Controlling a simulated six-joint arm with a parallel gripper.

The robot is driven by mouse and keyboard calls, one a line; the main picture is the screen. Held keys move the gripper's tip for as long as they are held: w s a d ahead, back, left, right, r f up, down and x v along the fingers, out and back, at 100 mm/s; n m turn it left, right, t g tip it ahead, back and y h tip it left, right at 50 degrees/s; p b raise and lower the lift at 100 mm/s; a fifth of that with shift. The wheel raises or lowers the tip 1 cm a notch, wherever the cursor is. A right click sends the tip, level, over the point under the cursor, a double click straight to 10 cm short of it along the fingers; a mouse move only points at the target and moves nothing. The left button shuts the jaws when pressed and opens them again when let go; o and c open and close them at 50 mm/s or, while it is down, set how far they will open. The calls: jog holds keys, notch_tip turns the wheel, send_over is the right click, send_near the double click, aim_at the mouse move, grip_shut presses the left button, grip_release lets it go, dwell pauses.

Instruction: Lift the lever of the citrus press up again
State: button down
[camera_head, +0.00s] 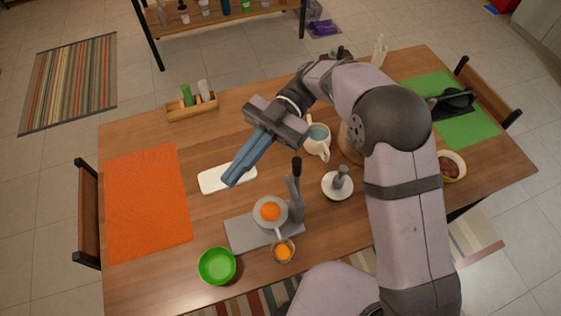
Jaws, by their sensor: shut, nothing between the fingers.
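The citrus press (266,212) stands on a grey base plate (240,235) near the front middle of the table. An orange half shows in its round cup. Its lever (296,190) has a dark handle end (296,166) and stands to the right of the cup, pointing toward the back; its exact tilt is hard to tell from above. A small glass (283,251) with orange contents is in front of the cup. My gripper (231,181) is shut and empty, with its blue fingers pointing down-left over the white board, left of and apart from the lever.
A green bowl (217,267) stands left of the glass. A white board (227,176) lies behind the press. A white mug (317,143) and a white saucer (337,186) with a grey piece stand to the right. A bottle caddy (191,107) stands at the back left. The orange mat (146,205) is clear.

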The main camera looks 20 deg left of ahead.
jog(key=s+n+t+h+b, duration=0.3)
jog(key=s+n+t+h, duration=0.55)
jog(key=s, duration=0.65)
jog(key=w+a+r+t+y, duration=0.1)
jog(key=w+a+t+y, duration=0.1)
jog(key=w+t, duration=1.3)
jog(key=w+d+f+g+p, duration=0.2)
jog(key=w+d+f+g, duration=0.2)
jog(key=w+d+f, duration=0.2)
jog(key=shift+w+d+f+m+p, duration=0.15)
jog(key=shift+w+f+m+p, duration=0.2)
jog(key=shift+w+f, duration=0.95)
jog(key=shift+g, duration=0.25)
